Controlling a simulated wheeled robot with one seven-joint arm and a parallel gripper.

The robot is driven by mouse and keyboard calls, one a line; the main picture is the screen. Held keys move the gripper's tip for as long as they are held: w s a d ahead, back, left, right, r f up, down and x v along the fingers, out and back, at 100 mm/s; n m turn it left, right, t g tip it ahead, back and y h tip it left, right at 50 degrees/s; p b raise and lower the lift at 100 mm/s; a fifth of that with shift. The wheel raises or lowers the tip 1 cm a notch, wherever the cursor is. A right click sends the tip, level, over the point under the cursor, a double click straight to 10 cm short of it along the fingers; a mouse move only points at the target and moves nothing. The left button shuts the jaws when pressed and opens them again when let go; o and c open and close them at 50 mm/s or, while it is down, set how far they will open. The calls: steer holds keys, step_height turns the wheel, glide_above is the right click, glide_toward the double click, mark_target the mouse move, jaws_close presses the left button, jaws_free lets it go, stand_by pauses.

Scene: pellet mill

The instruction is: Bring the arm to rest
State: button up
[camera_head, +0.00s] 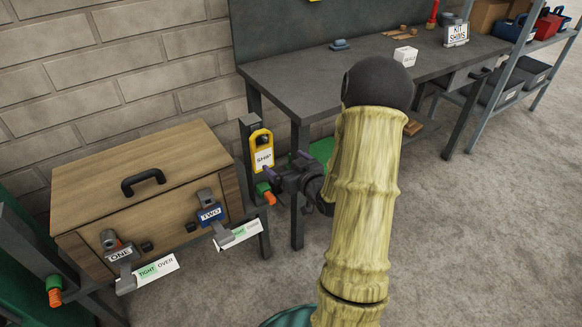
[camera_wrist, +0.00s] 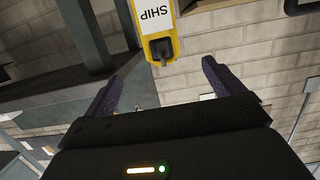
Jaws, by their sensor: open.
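My arm reaches forward through the middle of the head view. My gripper (camera_head: 284,165) is at its far end, beside the left end of the dark workbench (camera_head: 300,92). In the wrist view the two purple fingers of my gripper (camera_wrist: 168,66) stand wide apart with nothing held between them. A yellow holder with a SHIP label (camera_head: 262,148) is on a dark post just left of the gripper. The holder also shows upside down in the wrist view (camera_wrist: 153,48), ahead of the gap between the fingers. I cannot tell whether it touches them.
A wooden box (camera_head: 130,180) with a black handle stands at left. Its front has clamps marked ONE (camera_head: 119,254) and TWO (camera_head: 210,214), with TIGHT/OVER tags. Orange-and-green knobs (camera_head: 265,192) stick out nearby. A white block (camera_head: 405,56) lies on the workbench. Floor at right is clear.

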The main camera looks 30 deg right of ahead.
steer(key=shift+v, duration=1.2)
steer(key=s+a+r+g, duration=0.1)
steer(key=s+a+g, duration=1.2)
steer(key=s+a, duration=0.4)
step_height(320, 180, up, 21)
steer(key=w+a+p, duration=0.1)
steer(key=p, duration=2)
steer(key=shift+w+r+h, duration=0.15)
steer(key=shift+w+h, duration=0.1)
steer(key=shift+h, duration=0.05)
steer(key=shift+a, duration=0.1)
